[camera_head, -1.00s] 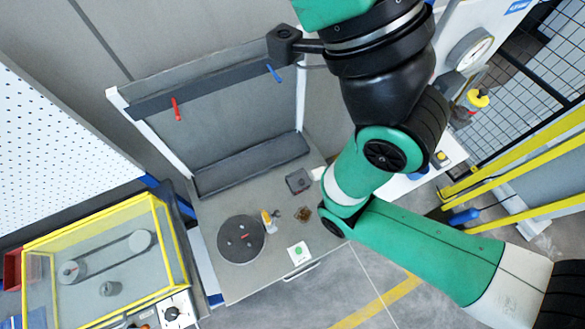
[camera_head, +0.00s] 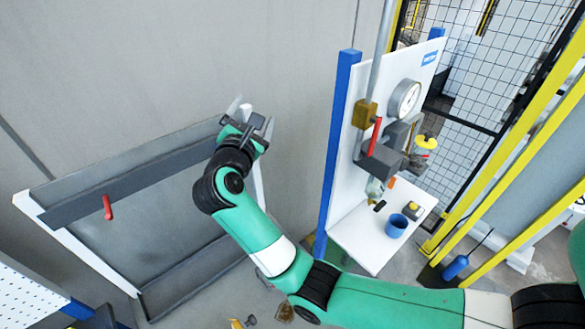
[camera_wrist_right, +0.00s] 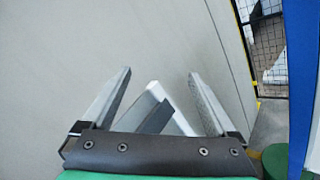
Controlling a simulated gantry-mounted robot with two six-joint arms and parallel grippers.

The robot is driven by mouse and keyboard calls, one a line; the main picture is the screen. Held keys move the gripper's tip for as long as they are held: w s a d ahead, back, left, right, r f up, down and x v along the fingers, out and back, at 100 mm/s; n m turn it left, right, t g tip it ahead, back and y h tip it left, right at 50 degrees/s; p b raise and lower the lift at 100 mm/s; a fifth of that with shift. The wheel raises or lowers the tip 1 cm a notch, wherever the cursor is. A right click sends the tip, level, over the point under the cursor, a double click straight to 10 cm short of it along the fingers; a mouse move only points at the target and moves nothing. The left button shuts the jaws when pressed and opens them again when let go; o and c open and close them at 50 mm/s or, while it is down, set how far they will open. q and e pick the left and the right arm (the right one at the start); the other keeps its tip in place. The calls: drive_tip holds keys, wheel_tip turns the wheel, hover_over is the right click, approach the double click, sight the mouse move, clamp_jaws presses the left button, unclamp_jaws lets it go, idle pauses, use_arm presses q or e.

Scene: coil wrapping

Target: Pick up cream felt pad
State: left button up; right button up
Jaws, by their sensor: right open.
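I cannot make out a cream felt pad in either current view. My right gripper (camera_head: 252,116) is raised beside the upper right corner of the grey upright board (camera_head: 130,215). Its jaws are apart with nothing between them. In the right wrist view the gripper (camera_wrist_right: 160,73) shows two separated grey fingers, with the white corner of the board's frame (camera_wrist_right: 165,100) behind them. My left gripper is in neither view.
A red handle (camera_head: 107,207) hangs on the board's dark rail (camera_head: 125,181). To the right stand a white panel with a gauge (camera_head: 405,98) and a white shelf (camera_head: 362,236) with a blue cup (camera_head: 397,226). A yellow fence rail (camera_head: 510,128) lies beyond.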

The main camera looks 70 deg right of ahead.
use_arm(q)
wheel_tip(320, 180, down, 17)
drive_tip(key=b, duration=1.4)
drive_tip(key=shift+b, duration=0.35)
use_arm(e)
drive_tip(key=s+a+f+g+y, duration=0.1)
drive_tip(key=f+y, duration=0.3)
drive_tip(key=f, duration=1.1)
drive_tip(key=s+a+f+m+g+y, duration=0.1)
drive_tip(key=s+f+g+y, duration=0.3)
drive_tip(key=f, duration=1.2)
drive_tip(key=s+a+f+m+g+y, duration=0.1)
drive_tip(key=f+y, duration=0.4)
drive_tip(key=f, duration=1.1)
drive_tip(key=shift+s+a+f+g, duration=0.15)
drive_tip(key=shift+s+a+g, duration=0.1)
drive_tip(key=shift+s+g, duration=0.6)
